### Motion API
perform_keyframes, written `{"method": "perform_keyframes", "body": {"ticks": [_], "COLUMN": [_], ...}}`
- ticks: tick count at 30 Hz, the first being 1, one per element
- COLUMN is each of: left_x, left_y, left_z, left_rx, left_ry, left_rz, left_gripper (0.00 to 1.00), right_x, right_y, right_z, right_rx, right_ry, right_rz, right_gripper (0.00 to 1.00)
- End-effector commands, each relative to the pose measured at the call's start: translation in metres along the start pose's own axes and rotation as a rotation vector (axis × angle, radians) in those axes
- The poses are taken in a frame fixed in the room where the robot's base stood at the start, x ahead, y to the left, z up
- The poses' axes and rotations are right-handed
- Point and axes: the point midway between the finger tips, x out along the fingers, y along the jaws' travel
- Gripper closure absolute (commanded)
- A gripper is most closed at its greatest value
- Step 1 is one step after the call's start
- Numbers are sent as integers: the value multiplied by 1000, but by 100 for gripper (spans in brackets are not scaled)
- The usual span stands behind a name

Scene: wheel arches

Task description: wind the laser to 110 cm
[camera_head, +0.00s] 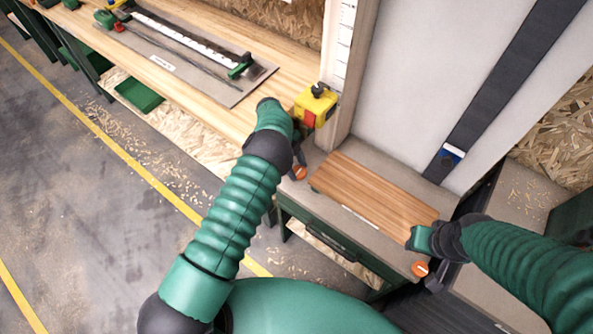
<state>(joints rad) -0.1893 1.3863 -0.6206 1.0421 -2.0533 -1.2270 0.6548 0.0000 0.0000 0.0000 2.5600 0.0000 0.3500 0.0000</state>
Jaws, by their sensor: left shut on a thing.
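The laser is a yellow box (315,105) with a black knob on top and a red front patch. It sits at the foot of a white vertical scale (344,40) with black marks. My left gripper (299,161) is just below and left of the laser, largely hidden by its own wrist. It is shut on what looks like a small orange knob (299,173) at the bench's left front corner. My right gripper (433,262) is at the bench's right end, beside an orange disc (420,269); its fingers are not clear. The scale's numbers are too small to read.
A brown slatted board (372,198) lies on the grey-topped bench (325,225). A tall pale panel with a dark strap (500,90) stands behind. A wooden workbench (225,115) at left carries a metal plate and rail. Open floor (90,220) lies left.

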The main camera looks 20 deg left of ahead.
Motion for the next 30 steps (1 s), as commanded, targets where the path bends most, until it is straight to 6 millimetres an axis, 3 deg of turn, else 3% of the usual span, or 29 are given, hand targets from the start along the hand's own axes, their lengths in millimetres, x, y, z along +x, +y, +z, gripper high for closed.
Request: {"method": "perform_keyframes", "body": {"ticks": [3, 12, 30], "left_x": [2, 0, -2], "left_y": [-4, -6, -7], "left_z": [2, 1, 0], "left_rx": [88, 241, 299], "left_ry": [-6, -5, -6], "left_rz": [29, 92, 113], "left_gripper": [94, 94, 94], "right_x": [13, 27, 30], "right_y": [0, 0, 0], "right_z": [3, 6, 7], "right_rx": [0, 0, 0], "right_ry": [0, 0, 0], "right_rz": [0, 0, 0], "right_gripper": [64, 64, 64]}}
